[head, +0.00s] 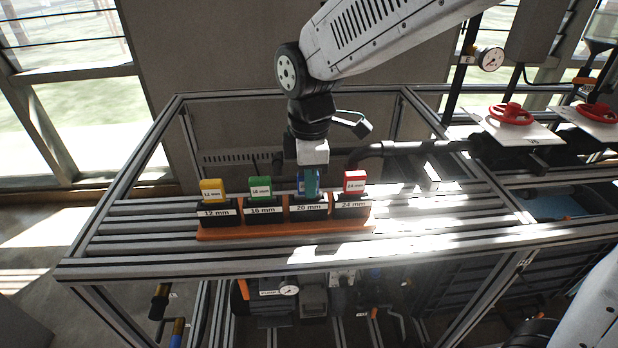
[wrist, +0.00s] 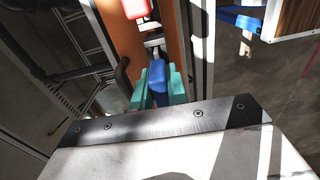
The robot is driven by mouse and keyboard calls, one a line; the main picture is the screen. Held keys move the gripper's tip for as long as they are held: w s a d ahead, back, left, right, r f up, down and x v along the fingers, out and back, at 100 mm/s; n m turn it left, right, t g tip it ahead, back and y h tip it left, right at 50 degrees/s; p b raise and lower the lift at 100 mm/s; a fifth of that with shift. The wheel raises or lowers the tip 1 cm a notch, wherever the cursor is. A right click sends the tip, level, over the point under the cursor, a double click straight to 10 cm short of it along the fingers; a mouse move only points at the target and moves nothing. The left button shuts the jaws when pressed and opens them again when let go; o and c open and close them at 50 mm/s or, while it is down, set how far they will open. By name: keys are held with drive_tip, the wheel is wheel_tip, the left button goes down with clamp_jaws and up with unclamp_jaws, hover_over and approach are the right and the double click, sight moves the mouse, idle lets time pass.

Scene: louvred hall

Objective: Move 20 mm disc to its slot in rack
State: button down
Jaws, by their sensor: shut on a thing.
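The blue 20 mm disc (head: 301,187) is at the 20 mm place of the orange-based rack (head: 285,231), directly above or in its black holder (head: 308,204). I cannot tell whether it is fully seated. My gripper (head: 311,181) points down there, its teal fingers shut on the disc. In the wrist view the blue disc (wrist: 157,80) shows between the two teal fingers (wrist: 158,88). The fingers partly hide the disc, and its lower end is not clear.
Yellow 12 mm (head: 212,190), green 16 mm (head: 260,188) and red 24 mm (head: 355,182) pieces stand in the neighbouring labelled holders. The slatted metal bench (head: 440,222) is clear right of the rack. A dark pipe (head: 410,148) runs behind; red valve wheels (head: 510,114) stand at right.

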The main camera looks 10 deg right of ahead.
drive_tip(key=c, duration=1.3)
unclamp_jaws()
drive_tip(key=shift+r, duration=3.55)
wheel_tip(320, 180, up, 8)
